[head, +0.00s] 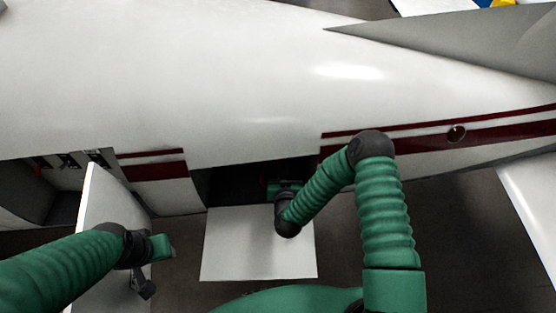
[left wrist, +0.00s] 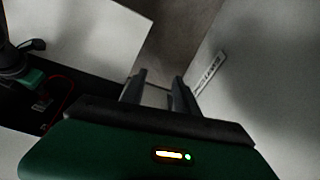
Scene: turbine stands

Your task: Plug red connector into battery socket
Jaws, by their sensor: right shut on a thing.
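My right gripper (head: 283,187) reaches into the dark open bay (head: 232,184) in the aircraft's side. It is shut on what appears to be the red connector, mostly hidden by the gripper and the shadow. In the left wrist view, a thin red cable (left wrist: 67,92) curves through the dark bay beside the green and dark right gripper (left wrist: 32,78). The battery socket cannot be made out. My left gripper (head: 142,286) is outside the bay, in front of the left door panel; in its wrist view its two dark fingers (left wrist: 158,92) stand apart, with nothing clearly held.
The white fuselage (head: 240,80) with dark red stripes spans the view. A white hatch panel (head: 258,245) hangs open below the bay. Another open door panel (head: 97,205) stands by a left compartment (head: 62,205). Grey floor (head: 460,240) shows at lower right.

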